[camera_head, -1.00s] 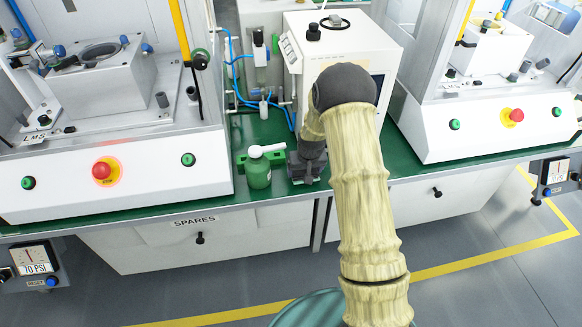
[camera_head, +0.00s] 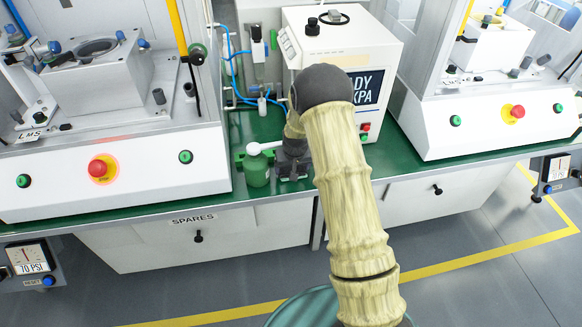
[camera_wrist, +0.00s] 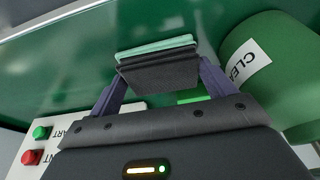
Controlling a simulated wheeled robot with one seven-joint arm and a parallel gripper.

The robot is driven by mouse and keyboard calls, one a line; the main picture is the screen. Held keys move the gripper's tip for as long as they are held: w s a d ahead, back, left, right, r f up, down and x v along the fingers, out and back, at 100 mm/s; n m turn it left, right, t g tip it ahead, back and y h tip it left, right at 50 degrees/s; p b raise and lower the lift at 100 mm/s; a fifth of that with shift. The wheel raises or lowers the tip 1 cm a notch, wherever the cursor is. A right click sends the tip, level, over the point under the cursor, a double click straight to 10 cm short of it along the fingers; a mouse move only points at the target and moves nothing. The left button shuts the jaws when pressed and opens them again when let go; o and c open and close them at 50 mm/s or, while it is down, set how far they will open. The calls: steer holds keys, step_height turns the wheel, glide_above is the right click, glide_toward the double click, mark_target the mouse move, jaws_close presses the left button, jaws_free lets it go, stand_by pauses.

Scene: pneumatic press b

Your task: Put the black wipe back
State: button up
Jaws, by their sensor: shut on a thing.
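My gripper (camera_wrist: 160,84) is shut on a dark, black wipe (camera_wrist: 162,73), which spans the gap between its two purple-grey fingers in the wrist view. Thin mint-green layers (camera_wrist: 155,48) show just beyond the wipe's upper edge; I cannot tell whether they touch it. In the head view my gripper (camera_head: 293,164) is low over the green bench, right beside the green bottle. The wipe cannot be made out there, as my gripper and arm cover that spot.
The green bottle (camera_head: 256,172) with a white spout stands close on the left; it also shows in the wrist view (camera_wrist: 285,75). The white display box (camera_head: 340,60) stands behind my arm. A press with a red button (camera_head: 101,169) is on the left. Bare green bench (camera_wrist: 60,60) lies ahead.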

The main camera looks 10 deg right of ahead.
steer(key=o, duration=1)
steer(key=shift+d+f, duration=0.1)
steer(key=shift+d, duration=0.25)
steer(key=shift+o, duration=0.2)
steer(key=shift+s+a, duration=0.1)
steer(key=shift+a, duration=0.05)
steer(key=shift+r, duration=0.3)
steer(key=v, duration=1.1)
steer(key=shift+a+r, duration=0.15)
steer(key=shift+r, duration=0.15)
steer(key=shift+s, duration=0.15)
